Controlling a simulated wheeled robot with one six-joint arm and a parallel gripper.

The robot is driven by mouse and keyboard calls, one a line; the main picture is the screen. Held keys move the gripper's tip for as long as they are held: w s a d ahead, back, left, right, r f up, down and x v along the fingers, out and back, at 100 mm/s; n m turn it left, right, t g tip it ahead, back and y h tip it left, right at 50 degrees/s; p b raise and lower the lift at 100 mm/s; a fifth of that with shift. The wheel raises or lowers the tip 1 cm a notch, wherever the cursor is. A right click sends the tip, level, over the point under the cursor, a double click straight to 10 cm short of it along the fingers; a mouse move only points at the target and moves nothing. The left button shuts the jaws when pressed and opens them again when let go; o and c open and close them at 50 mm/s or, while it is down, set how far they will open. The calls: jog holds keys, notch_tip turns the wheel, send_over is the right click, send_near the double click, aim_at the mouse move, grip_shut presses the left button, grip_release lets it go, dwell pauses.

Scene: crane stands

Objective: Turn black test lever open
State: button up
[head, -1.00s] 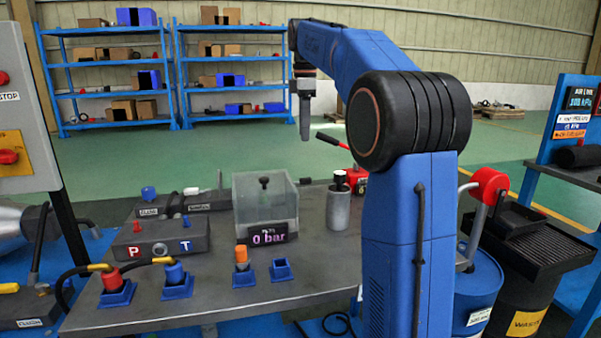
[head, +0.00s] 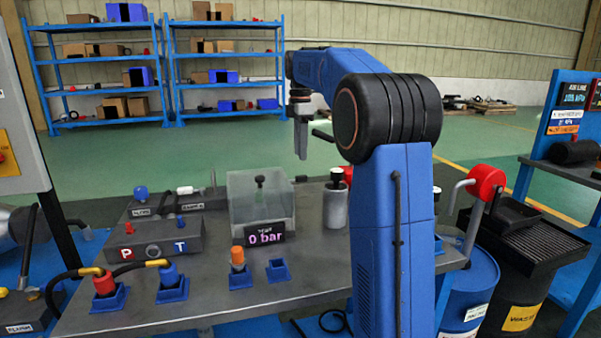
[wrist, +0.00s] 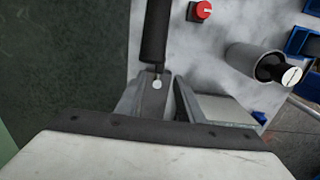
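In the wrist view a black lever (wrist: 156,35) runs upward in the picture from a grey mount with a pale round pin. In the head view a black handle (head: 322,135) shows between my gripper and my arm's big joint. My gripper (wrist: 159,82) has its two grey fingers apart, with the lever's pin end in the gap as seen from above. Contact cannot be told. In the head view my gripper (head: 301,155) points down over the table's far edge, and its finger gap is hidden there.
A grey cylinder (head: 335,207) with a black top stands right of the clear box (head: 260,198), whose display reads 0 bar. Hose couplings and blue holders fill the table's front. Dark green floor lies left of the lever.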

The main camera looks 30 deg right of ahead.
aim_at(300, 176)
notch_tip(300, 176, down, 8)
jog(key=shift+f, duration=0.1)
dwell(0.4)
grip_shut()
